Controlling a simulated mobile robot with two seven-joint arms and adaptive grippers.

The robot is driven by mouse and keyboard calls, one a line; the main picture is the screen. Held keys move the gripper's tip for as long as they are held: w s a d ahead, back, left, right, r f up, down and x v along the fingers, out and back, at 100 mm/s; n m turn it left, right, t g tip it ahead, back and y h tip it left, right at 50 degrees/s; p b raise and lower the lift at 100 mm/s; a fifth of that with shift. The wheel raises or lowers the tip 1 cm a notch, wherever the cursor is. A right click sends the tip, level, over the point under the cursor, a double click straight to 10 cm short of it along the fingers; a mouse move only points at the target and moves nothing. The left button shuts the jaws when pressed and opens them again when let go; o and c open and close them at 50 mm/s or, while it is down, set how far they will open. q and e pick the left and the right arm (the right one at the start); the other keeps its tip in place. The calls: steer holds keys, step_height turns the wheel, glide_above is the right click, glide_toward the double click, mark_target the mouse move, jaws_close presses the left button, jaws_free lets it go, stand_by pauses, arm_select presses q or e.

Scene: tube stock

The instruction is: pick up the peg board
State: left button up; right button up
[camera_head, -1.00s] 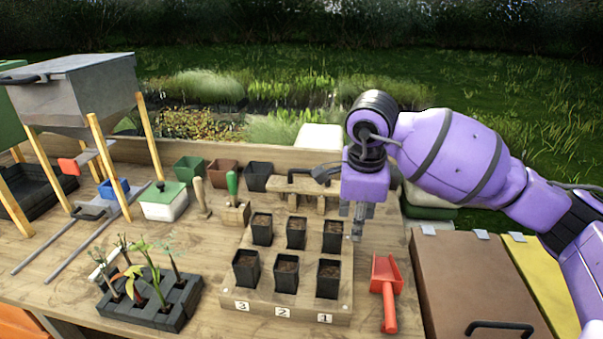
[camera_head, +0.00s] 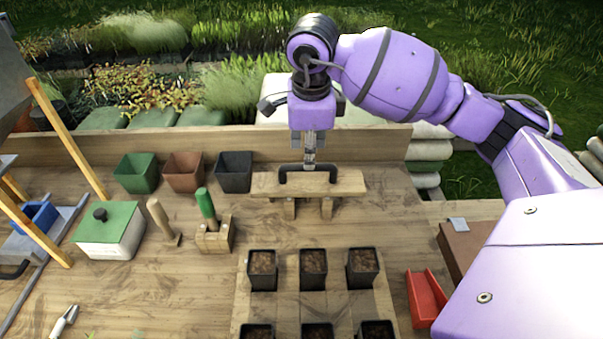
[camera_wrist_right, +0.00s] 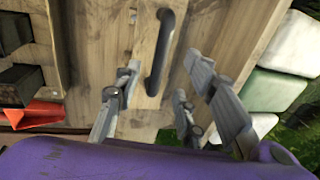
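The peg board (camera_head: 345,184) is a light wooden board with a black bar handle (camera_head: 308,171) on top and short wooden pegs below. It stands at the back of the bench. My right gripper (camera_head: 310,158) points down just above the handle. In the right wrist view, the open fingers (camera_wrist_right: 163,68) lie on either side of the black handle (camera_wrist_right: 160,52), with gaps showing between them and it. I cannot tell whether the fingertips reach down to the handle's height. My left gripper is not in view.
Green, brown and black pots (camera_head: 234,172) stand left of the board. A green-handled tool (camera_head: 206,205) sits in a wooden block. Soil-filled pots (camera_head: 313,268) on a tray stand in front, with a red scoop (camera_head: 427,297) to their right. A wooden rail (camera_head: 215,142) runs behind.

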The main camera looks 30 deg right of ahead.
mark_target(308, 184)
steer(key=shift+s+d+f, duration=0.1)
steer(key=shift+s+f, duration=0.1)
steer(key=shift+f, duration=0.75)
steer(key=shift+w+d+f+p, duration=0.1)
steer(key=shift+w+f+p, duration=0.1)
steer(key=shift+f, duration=0.6)
steer(key=shift+w+d+f+p, duration=0.1)
steer(key=shift+w+f, duration=0.15)
steer(key=shift+f, duration=0.55)
steer(key=shift+w+d+f+p, duration=0.1)
steer(key=shift+w+f, duration=0.1)
steer(key=shift+f, duration=0.6)
jaws_close()
